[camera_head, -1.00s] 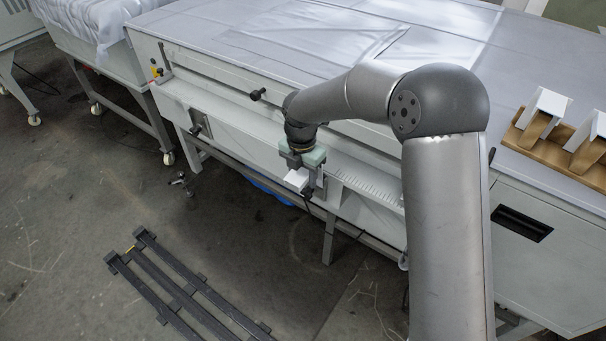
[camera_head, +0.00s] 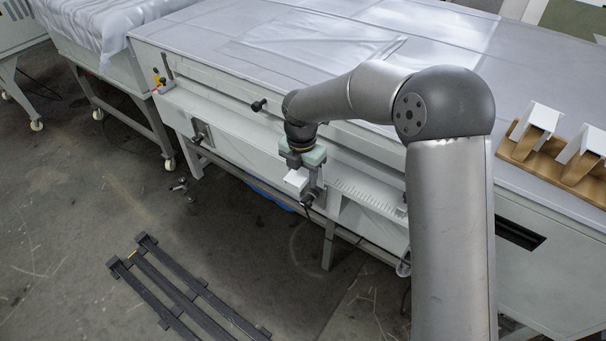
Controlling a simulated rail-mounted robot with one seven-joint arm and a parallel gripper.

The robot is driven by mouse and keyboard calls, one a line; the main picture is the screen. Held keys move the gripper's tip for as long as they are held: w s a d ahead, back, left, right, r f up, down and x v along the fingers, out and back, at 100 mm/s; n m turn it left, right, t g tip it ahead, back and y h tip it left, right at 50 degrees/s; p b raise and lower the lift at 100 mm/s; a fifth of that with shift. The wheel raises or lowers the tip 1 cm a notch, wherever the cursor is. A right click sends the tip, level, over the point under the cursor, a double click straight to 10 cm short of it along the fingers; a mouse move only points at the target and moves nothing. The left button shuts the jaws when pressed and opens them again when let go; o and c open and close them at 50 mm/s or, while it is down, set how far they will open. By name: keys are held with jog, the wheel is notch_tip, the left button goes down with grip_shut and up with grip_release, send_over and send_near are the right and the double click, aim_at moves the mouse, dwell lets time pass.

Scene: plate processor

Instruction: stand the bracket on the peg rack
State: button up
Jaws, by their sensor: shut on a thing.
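My gripper (camera_head: 309,183) hangs in front of the machine's side, pointing down. It is shut on a small white bracket (camera_head: 296,181), which is held clear of the floor; its grip is partly hidden by the jaws. The wooden peg rack (camera_head: 549,170) lies on the machine top at the far right, well to the right of my gripper. Two white brackets (camera_head: 542,119) lean over pegs on it. The rack's right end is cut off by the picture edge.
The grey plate processor (camera_head: 330,38) fills the back, its wide top mostly clear. Black knobs (camera_head: 259,105) stick out of its side near my arm. A dark slatted frame (camera_head: 185,290) lies on the floor at the lower left. Another table (camera_head: 100,32) stands at the upper left.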

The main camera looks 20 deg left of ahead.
jog(key=shift+r+p, duration=0.8)
jog(key=shift+r, duration=0.45)
dwell(0.5)
